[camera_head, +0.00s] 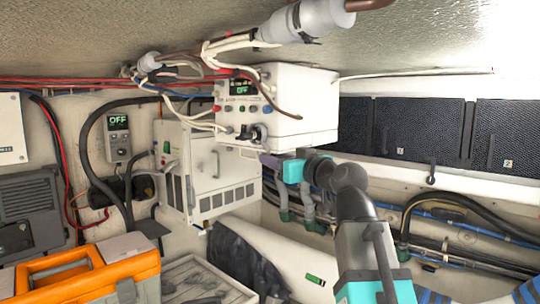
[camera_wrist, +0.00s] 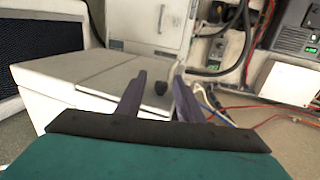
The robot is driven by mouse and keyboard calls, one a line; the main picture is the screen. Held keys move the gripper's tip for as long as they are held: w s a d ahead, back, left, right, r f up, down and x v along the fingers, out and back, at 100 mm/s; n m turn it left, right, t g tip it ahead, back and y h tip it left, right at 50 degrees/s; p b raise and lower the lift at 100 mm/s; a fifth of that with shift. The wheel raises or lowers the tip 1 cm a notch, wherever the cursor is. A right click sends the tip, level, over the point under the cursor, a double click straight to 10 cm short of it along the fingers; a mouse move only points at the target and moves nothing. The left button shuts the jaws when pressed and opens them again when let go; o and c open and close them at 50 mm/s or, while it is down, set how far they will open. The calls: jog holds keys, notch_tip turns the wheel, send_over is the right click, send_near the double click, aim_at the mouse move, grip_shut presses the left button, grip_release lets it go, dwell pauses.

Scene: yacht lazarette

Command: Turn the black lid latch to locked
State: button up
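A small black knob-like latch (camera_wrist: 161,87) shows in the wrist view, near the end of a grey-white lid panel (camera_wrist: 112,80) on a white box (camera_wrist: 50,88). My gripper (camera_wrist: 159,77) has two purple fingers standing apart, one on each side of the latch in the picture. I cannot tell whether either finger touches it or which way the latch is turned.
A white vented cabinet (camera_head: 215,175) stands left of my gripper, with pipes (camera_head: 285,200) below. White cables (camera_head: 215,52) hang above the box. A grey unit with an OFF display (camera_head: 118,135) and an orange toolbox (camera_head: 85,270) are to the left. Dark mesh panels (camera_head: 420,130) line the right.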

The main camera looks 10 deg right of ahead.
jog(key=shift+w+a, duration=0.3)
jog(key=shift+w, duration=0.1)
grip_shut()
jog(key=shift+d, duration=0.1)
